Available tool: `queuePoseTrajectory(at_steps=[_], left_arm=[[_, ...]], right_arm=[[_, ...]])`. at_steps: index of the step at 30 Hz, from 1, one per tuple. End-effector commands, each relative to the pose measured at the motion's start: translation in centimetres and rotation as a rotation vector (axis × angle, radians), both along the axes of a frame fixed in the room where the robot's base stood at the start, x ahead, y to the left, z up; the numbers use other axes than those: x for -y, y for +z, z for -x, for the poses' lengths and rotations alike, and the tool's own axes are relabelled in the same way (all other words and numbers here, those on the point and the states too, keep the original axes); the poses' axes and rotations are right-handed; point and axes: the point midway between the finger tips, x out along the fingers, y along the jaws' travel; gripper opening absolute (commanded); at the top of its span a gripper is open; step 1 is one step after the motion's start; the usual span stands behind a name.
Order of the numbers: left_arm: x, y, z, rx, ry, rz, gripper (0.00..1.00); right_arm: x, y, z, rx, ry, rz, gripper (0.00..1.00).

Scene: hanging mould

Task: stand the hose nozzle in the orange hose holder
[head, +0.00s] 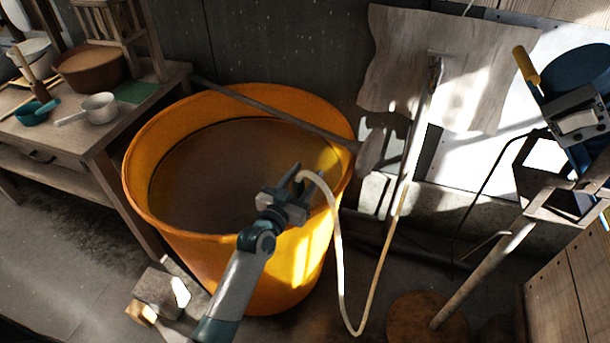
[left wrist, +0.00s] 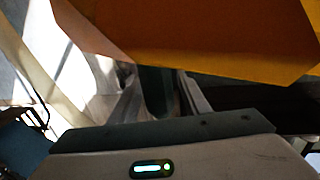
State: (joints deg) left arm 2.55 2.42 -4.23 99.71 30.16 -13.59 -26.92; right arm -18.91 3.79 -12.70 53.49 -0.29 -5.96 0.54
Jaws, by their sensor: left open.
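A pale hose (head: 338,250) hangs in a long loop in front of the orange tub. Its upper end (head: 309,175) curves over at my left gripper (head: 299,182); I cannot make out the nozzle's shape there. The gripper is open at the tub's near right rim, with the hose end beside or between its fingers. In the left wrist view a dark green shape (left wrist: 155,92) shows between the fingers; I cannot tell what it is. A large orange surface (left wrist: 200,38) fills the top of that view. I cannot pick out a separate orange hose holder. My right gripper is not in view.
The big orange tub (head: 141,185) fills the middle, with a long-handled tool (head: 270,110) across its rim. A wooden table (head: 112,140) with bowls stands left. A metal stand (head: 500,240) is at right. Blocks (head: 160,292) lie on the floor by the tub.

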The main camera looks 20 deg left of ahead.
Motion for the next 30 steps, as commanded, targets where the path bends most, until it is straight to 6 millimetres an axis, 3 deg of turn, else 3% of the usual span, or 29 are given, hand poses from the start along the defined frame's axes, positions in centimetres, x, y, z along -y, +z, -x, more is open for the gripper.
queuePoseTrajectory(at_steps=[7, 11, 24, 30], left_arm=[[0.0, 0.9, 0.0, 0.001, 0.0, 0.0, 0.43], [-0.4, 0.4, 1.8, -0.001, 0.0, 0.0, 0.43], [-1.8, 0.4, 9.4, -0.002, -0.001, 0.0, 0.43], [-2.2, 0.6, 11.3, 0.0, 0.0, -0.001, 0.43]], right_arm=[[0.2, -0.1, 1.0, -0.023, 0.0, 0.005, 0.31], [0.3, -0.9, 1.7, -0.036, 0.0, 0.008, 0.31], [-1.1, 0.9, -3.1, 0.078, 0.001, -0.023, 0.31], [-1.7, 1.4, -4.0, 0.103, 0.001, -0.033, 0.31]])
